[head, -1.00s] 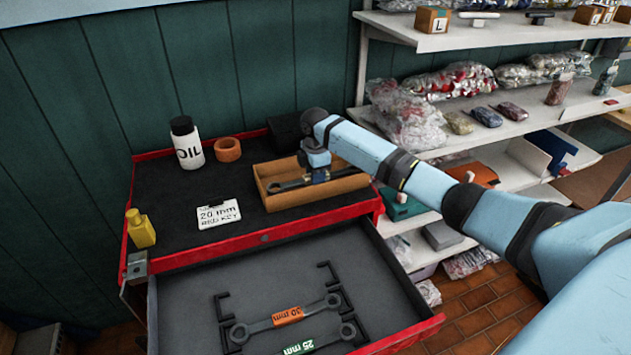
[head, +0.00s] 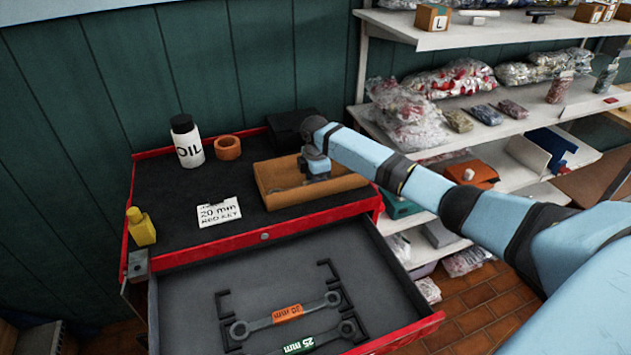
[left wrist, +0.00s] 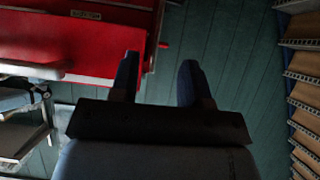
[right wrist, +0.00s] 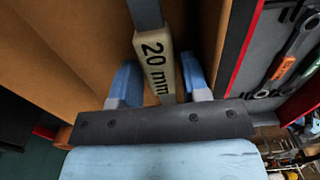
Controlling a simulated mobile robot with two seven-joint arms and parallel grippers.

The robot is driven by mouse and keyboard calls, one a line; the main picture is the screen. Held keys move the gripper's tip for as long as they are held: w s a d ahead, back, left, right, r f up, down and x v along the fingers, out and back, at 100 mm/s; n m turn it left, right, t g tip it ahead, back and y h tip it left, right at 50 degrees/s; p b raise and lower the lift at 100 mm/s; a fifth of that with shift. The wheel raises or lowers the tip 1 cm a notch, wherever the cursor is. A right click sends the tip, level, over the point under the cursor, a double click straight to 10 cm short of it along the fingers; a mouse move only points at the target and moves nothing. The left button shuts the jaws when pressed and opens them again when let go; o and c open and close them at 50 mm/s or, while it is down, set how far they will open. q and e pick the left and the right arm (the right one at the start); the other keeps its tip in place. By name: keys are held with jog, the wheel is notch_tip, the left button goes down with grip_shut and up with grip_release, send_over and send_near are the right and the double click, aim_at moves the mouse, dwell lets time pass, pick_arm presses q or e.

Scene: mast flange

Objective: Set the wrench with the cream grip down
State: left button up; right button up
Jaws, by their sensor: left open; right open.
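The wrench with the cream grip (right wrist: 152,62), marked 20 mm, lies along the inside of the tan tray (head: 283,202) on the cabinet top. In the head view I cannot make it out. My right gripper (right wrist: 160,76) is open, with a finger on either side of the cream grip. In the head view it (head: 316,172) reaches down into the tray. Whether the fingers touch the grip is not clear. My left gripper (left wrist: 160,66) is open and empty, away from the tray, with a red cabinet side beyond it.
A card reading 20 mm (head: 219,212) lies left of the tray. An oil bottle (head: 187,145), an orange ring (head: 228,148) and a yellow bottle (head: 141,228) stand on the top. The open drawer (head: 190,280) holds an orange-labelled wrench (head: 287,313) and a green-labelled one (head: 299,346).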

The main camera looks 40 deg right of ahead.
notch_tip(320, 180, up, 12)
jog(key=b, duration=0.1)
jog(key=shift+f, duration=0.1)
dwell(0.6)
